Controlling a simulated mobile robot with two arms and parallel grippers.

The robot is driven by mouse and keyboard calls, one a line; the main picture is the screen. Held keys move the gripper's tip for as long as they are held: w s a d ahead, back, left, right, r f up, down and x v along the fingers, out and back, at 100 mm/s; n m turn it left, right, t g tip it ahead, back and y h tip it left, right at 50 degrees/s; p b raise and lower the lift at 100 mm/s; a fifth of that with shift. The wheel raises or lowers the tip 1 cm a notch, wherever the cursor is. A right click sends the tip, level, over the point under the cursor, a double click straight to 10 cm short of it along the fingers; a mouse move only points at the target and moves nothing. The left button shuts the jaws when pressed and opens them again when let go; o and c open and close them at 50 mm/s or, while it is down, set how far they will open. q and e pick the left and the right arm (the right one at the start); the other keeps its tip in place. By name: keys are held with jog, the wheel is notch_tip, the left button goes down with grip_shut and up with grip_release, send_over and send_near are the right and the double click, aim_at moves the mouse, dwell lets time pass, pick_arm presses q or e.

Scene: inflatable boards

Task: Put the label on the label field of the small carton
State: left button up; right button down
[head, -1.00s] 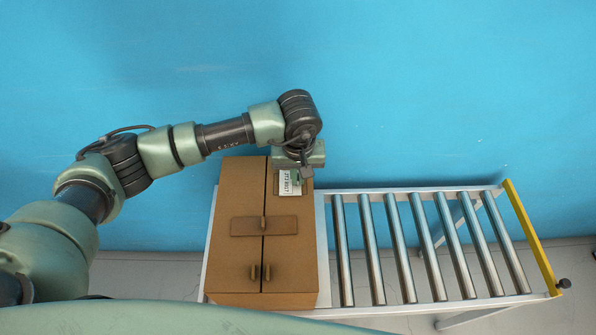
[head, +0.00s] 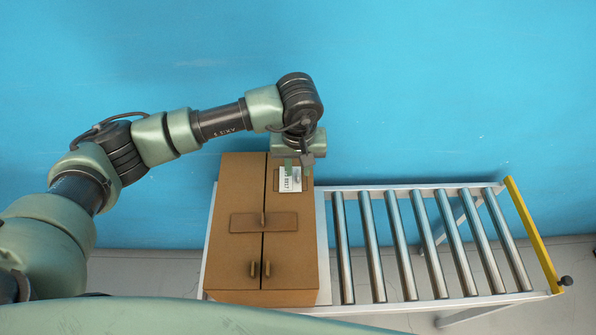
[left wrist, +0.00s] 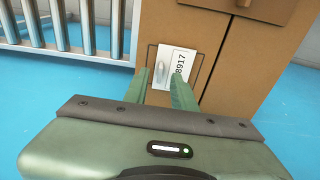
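The small carton (head: 230,270) is brown and stands at the left end of the roller table. The white label (head: 290,184), with printed digits, lies on its top at the far right. A grey oval tab shows on the label. My right gripper is out of view.
The roller table (head: 430,186) runs right from the carton, its rollers bare, to a yellow end bar (head: 533,235). A blue wall (head: 450,90) stands behind. A brown strip (head: 264,223) crosses the carton's centre seam, with two small tabs near its front edge.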

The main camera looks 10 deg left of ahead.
aim_at(298, 184)
pick_arm(q)
notch_tip(298, 184, up, 10)
jog(key=s+b, duration=0.1)
jog(key=b, duration=0.2)
jog(key=shift+f, duration=0.2)
jog(key=shift+s+d, duration=0.1)
